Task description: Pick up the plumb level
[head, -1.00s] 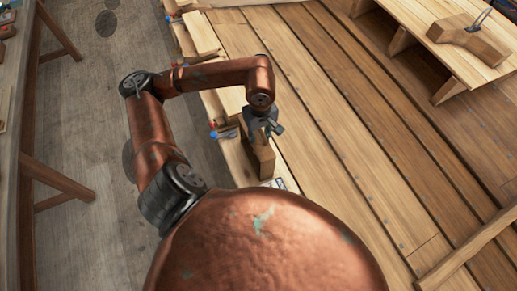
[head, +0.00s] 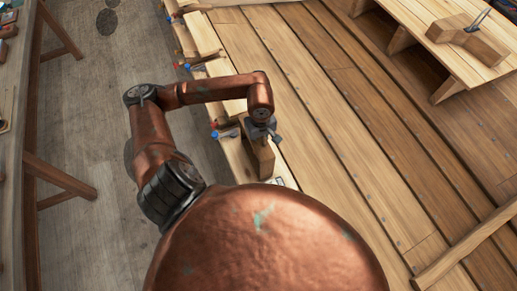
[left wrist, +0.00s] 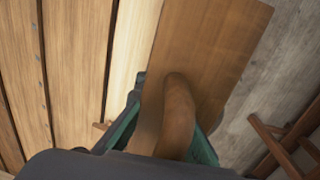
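An upright brown wooden piece (head: 264,160) stands on the pale plank by the hull's left edge; I cannot tell for sure that it is the plumb level. In the left wrist view it shows as a broad flat board (left wrist: 215,50) with a rounded wooden part (left wrist: 179,105) in front. My left gripper (head: 263,132) is directly over its top. Its dark green fingers (left wrist: 168,140) are spread on either side of the rounded part, and I see no clear grip. The lower part is hidden by my wrist. My right gripper is not in view.
Several clamps with blue and red ends (head: 224,131) line the plank's left edge. A small pale item (head: 281,183) lies close to the wooden piece. A raised bench (head: 440,50) with a wooden block (head: 468,38) stands at top right. The planking (head: 330,120) between is clear.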

